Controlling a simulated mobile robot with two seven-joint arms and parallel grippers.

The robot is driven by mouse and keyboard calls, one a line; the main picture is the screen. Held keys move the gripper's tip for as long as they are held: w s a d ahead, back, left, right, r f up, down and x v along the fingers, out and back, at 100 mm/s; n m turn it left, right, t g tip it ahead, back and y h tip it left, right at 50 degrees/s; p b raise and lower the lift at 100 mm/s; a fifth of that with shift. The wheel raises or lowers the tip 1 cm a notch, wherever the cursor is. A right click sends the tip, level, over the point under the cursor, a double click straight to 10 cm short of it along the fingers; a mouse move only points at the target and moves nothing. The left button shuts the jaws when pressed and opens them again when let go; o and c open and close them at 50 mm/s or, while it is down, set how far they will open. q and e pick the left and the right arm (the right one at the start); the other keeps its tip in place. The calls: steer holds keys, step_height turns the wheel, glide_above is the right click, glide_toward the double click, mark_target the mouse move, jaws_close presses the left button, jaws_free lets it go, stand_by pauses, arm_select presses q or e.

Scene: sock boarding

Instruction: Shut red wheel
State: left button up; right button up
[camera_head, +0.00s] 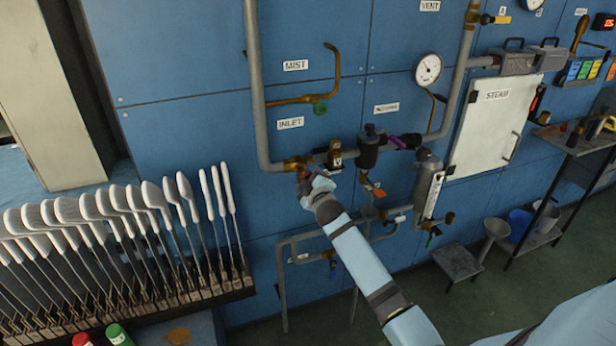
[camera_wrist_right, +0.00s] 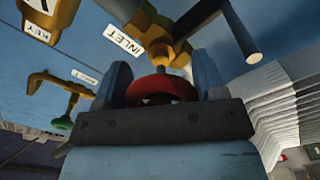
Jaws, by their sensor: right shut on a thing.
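The red wheel (camera_wrist_right: 162,88) sits on a brass valve under the INLET label. In the right wrist view it lies between the two fingers of my right gripper (camera_wrist_right: 162,92), which is shut on its rim. In the head view my right gripper (camera_head: 304,178) reaches up to the brass inlet valve (camera_head: 296,163) on the grey pipe, and the wheel is mostly hidden behind it. The INLET label (camera_head: 290,123) is on the blue wall just above the valve. My left gripper is not in view.
A green wheel (camera_head: 320,108) is on the brass MIST pipe above. A dark cylindrical fitting (camera_head: 368,150) and a gauge (camera_head: 428,69) are to the right. A rack of white sock boards (camera_head: 110,230) stands at the left. A small dark step (camera_head: 457,262) is on the floor.

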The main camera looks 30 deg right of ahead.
steer(key=m+p, duration=0.1)
steer(key=m, duration=0.4)
steer(key=shift+a+m+p, duration=0.15)
steer(key=shift+m+p, duration=0.15)
steer(key=shift+p, duration=0.1)
steer(key=m+p, duration=0.1)
steer(key=m, duration=0.2)
steer(key=shift+a+m, duration=0.1)
steer(key=shift+m, duration=0.2)
steer(key=m+p, duration=0.2)
steer(key=m, duration=0.4)
steer(key=shift+a, duration=0.15)
steer(key=shift+w+a+r+m+p, duration=0.1)
steer(key=shift+m+p, duration=0.3)
steer(key=shift+m, duration=3.05)
steer(key=shift+a+r+m+p, duration=0.1)
steer(key=shift+m+p, duration=0.3)
steer(key=shift+m, duration=3.05)
steer(key=o, duration=0.9)
